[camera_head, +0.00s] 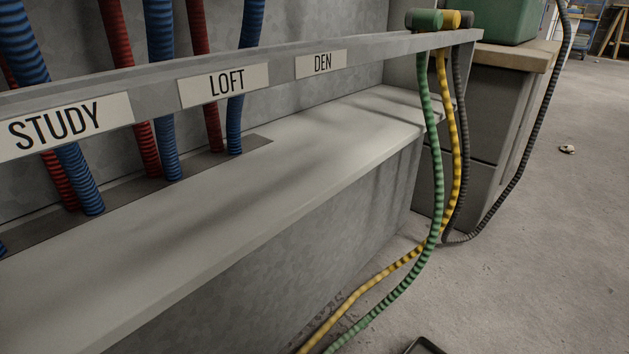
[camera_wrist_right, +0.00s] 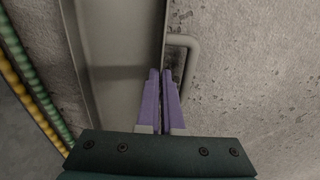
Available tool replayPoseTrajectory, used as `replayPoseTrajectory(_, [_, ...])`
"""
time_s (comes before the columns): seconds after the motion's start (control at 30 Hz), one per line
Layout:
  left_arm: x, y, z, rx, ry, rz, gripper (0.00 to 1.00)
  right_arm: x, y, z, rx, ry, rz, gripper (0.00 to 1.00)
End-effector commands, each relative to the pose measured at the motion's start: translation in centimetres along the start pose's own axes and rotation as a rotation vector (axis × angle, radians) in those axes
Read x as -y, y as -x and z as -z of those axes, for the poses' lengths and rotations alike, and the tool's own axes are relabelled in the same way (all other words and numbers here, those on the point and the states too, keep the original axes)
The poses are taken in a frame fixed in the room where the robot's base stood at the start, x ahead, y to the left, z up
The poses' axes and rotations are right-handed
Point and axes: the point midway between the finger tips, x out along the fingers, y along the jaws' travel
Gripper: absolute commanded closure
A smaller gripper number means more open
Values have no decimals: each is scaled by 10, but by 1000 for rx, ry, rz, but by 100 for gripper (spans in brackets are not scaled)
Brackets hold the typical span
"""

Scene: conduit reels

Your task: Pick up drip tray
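The drip tray (camera_wrist_right: 118,45) is a grey metal tray with a straight rim, filling the upper left of the right wrist view. A bent bar handle (camera_wrist_right: 194,55) stands out from its right side. Only a dark corner of the tray (camera_head: 425,346) shows at the bottom edge of the head view, on the floor. My right gripper (camera_wrist_right: 161,72) has purple fingers close together at the tray's rim, beside the handle. The rim runs into the narrow gap between them; the fingertips hide the exact contact. My left gripper is in neither view.
Green (camera_head: 424,130) and yellow (camera_head: 450,120) conduits hang from the rail end and run along the floor beside the tray. A grey bench (camera_head: 290,175) with a labelled rail (camera_head: 160,100) fills the left.

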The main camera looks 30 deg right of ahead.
Motion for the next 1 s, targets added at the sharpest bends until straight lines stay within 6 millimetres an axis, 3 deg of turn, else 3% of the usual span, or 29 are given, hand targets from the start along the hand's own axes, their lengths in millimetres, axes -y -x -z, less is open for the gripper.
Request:
replayPoseTrajectory(0.27, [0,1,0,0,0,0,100,0,1,0,0,0,1,100])
replayPoseTrajectory(0.47, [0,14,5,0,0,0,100,0,16,0,1,0,0,100])
replayPoseTrajectory(0.67, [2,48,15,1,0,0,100,0,54,0,0,0,-2,100])
replayPoseTrajectory(1.0, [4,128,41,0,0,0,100,0,149,0,0,1,-1,100])
